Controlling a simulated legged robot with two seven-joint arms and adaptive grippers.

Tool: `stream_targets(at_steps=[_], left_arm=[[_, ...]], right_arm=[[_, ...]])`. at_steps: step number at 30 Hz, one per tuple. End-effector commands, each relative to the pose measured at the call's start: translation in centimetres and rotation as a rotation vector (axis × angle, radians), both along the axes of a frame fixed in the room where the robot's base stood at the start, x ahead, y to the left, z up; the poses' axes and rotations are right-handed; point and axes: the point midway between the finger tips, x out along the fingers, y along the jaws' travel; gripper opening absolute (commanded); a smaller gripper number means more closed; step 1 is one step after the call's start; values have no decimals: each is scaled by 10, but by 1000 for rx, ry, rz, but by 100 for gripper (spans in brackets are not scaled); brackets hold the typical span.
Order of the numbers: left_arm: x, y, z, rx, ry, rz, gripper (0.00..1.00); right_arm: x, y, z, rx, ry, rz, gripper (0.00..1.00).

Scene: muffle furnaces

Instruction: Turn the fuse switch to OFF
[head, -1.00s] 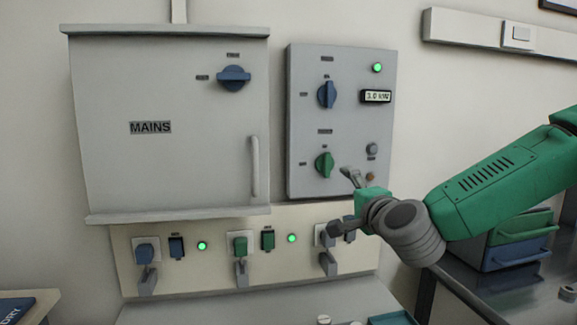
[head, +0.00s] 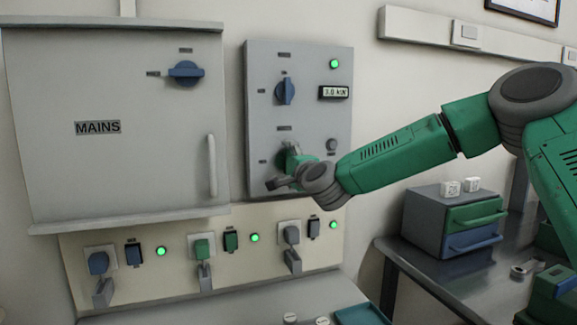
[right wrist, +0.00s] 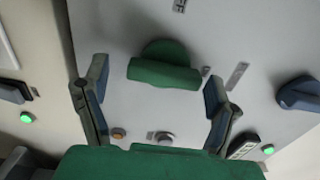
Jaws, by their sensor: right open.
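On the grey control panel (head: 262,120) a blue rotary switch (head: 285,91) sits above a green rotary switch (head: 283,157). The small labels are too blurred to tell which is the fuse switch. My right gripper (head: 283,172) is at the green switch and partly hides it in the head view. In the right wrist view, the green switch (right wrist: 165,70) shows between the two spread fingers of my right gripper (right wrist: 156,76), with a gap on both sides. The gripper is open and holds nothing. My left gripper is not in view.
The MAINS cabinet (head: 110,170) with a blue rotary switch (head: 186,73) stands left. Below is a socket strip (head: 217,265) with plugs and lit green lamps. A display (head: 334,92) is on the panel. A drawer box (head: 424,225) stands on the right bench.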

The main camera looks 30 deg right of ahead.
Motion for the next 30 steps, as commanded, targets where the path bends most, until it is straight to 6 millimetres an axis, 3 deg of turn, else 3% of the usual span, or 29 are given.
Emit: stream_targets(at_steps=[9,10,14,30], left_arm=[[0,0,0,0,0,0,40],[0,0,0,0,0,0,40],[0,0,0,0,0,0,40],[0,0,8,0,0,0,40]], right_arm=[[3,2,2,-2,-1,2,79],[3,2,2,-2,-1,2,76],[3,1,1,-1,0,1,30],[3,-1,0,-105,28,0,29]])
